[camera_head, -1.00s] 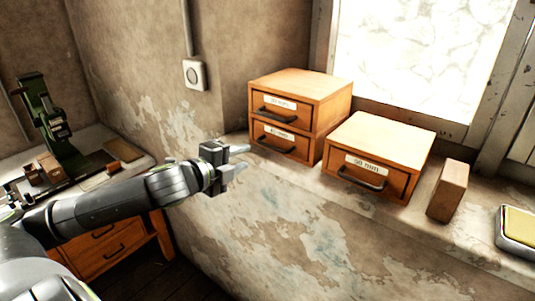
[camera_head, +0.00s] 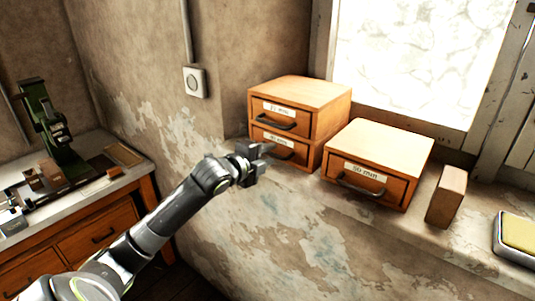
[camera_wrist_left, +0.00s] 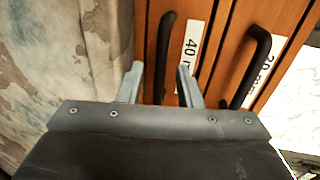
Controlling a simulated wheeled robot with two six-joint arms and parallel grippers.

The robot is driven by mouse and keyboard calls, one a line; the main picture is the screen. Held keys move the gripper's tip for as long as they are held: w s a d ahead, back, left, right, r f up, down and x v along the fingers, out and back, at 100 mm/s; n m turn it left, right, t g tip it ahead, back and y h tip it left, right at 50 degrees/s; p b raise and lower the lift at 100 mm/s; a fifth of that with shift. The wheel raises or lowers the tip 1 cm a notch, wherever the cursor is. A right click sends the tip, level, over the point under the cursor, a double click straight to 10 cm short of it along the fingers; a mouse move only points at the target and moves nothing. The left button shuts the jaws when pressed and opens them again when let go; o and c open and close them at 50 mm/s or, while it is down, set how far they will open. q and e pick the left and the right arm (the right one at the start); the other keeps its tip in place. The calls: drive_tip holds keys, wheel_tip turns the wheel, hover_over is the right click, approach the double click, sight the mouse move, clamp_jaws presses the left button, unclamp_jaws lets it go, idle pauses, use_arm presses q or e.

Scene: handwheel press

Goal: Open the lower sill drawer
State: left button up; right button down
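The lower sill drawer (camera_head: 287,151) is the bottom one of a two-drawer wooden stack on the sill and looks shut. In the head view my left gripper (camera_head: 268,153) covers part of its front. In the left wrist view its label reads 40 mm, and its dark handle (camera_wrist_left: 164,55) runs up between the two fingers of my open left gripper (camera_wrist_left: 158,78). The fingers look apart from the handle; I cannot tell whether they reach around it. The upper drawer (camera_head: 290,119) also looks shut; its handle (camera_wrist_left: 246,70) lies right of the fingers. My right gripper is out of view.
A separate 50 mm drawer box (camera_head: 378,160) stands right of the stack. A wooden block (camera_head: 447,196) and a yellow-topped tray (camera_head: 519,232) are farther right on the sill. A green press (camera_head: 50,135) stands on the bench at left. Peeling wall lies below the sill.

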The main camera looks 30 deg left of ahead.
use_arm(q)
drive_tip(key=shift+w, duration=0.15)
clamp_jaws()
drive_tip(key=shift+f, duration=0.1)
idle(0.3)
